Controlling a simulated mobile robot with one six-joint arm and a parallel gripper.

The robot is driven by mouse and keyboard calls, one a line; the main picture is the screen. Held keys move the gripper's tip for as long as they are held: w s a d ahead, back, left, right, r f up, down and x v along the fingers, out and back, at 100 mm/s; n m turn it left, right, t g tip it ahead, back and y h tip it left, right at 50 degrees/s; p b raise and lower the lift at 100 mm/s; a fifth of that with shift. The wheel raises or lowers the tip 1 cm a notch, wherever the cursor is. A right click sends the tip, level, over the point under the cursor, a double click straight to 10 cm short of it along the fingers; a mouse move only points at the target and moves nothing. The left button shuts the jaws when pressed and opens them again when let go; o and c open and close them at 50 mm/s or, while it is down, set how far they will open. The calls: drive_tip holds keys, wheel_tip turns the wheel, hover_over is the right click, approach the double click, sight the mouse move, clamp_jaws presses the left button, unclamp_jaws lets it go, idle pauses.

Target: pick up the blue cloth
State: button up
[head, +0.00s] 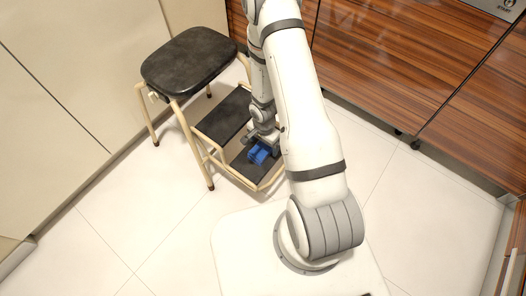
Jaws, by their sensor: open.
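The blue cloth (258,155) is a small crumpled blue shape on the lower dark step (241,168) of a step stool. My gripper (265,143) is right above the cloth and covers part of it. The gripper is open, and its fingertips are small and partly hidden by my arm. I cannot tell whether the fingers touch the cloth.
The stool has a round-cornered black seat (188,60), a middle step (222,114) and a pale frame close around my gripper. Wood-grain cabinets (375,55) stand at the back right. Cream panels (60,90) are at the left. The tiled floor (130,235) at the lower left is clear.

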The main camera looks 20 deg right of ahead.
sight(263, 147)
wheel_tip(263, 147, down, 3)
drive_tip(key=shift+w+f+b, duration=0.1)
drive_tip(key=shift+b, duration=0.9)
drive_tip(key=shift+c, duration=0.4)
drive_tip(key=c, duration=1)
